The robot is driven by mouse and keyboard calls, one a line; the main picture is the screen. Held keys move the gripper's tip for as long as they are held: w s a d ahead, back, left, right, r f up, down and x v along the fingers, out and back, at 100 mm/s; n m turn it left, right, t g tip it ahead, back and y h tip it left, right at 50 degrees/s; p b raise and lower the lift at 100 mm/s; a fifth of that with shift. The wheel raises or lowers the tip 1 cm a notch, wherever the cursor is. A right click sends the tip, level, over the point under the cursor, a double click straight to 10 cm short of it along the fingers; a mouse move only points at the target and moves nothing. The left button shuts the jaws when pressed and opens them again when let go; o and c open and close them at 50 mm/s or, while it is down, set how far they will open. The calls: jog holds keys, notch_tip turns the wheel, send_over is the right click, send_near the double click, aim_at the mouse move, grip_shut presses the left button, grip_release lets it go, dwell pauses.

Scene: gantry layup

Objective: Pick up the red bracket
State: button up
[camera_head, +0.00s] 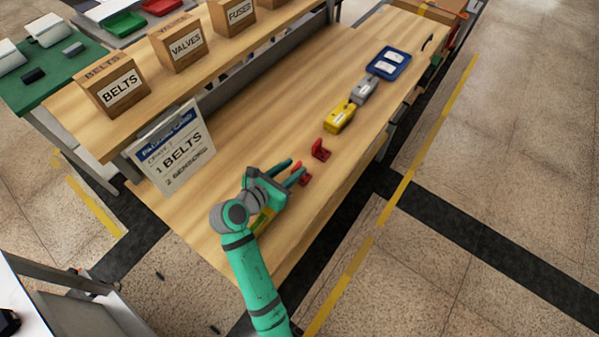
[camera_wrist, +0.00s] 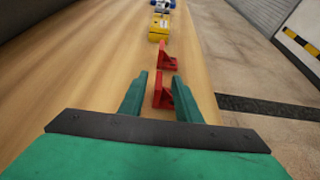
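Two red brackets stand in a row on the wooden bench (camera_head: 338,75). The nearer red bracket (camera_wrist: 163,93) sits between the open fingers of my gripper (camera_wrist: 160,80) in the wrist view. In the head view, this nearer bracket (camera_head: 305,180) shows beside the fingertips of my gripper (camera_head: 296,172), partly hidden by them. I cannot tell whether a finger touches it. The farther red bracket (camera_head: 320,150) stands just beyond the fingertips and also shows in the wrist view (camera_wrist: 167,58).
Beyond the brackets in the same row are a yellow part (camera_head: 339,117), a grey part (camera_head: 364,90) and a blue tray (camera_head: 389,63). Labelled boxes (camera_head: 111,88) sit on a raised shelf. The bench's right edge is close.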

aim_at(298, 164)
jog(key=shift+x, duration=1.75)
grip_shut()
jog(key=shift+r, duration=0.1)
jog(key=shift+w+r, duration=0.1)
jog(key=shift+r, duration=0.5)
jog(key=s+r, duration=1.1)
jog(key=s, duration=0.3)
jog(key=shift+s+d+r, duration=0.15)
jog(key=shift+d+r, duration=0.05)
jog(key=shift+r, duration=0.1)
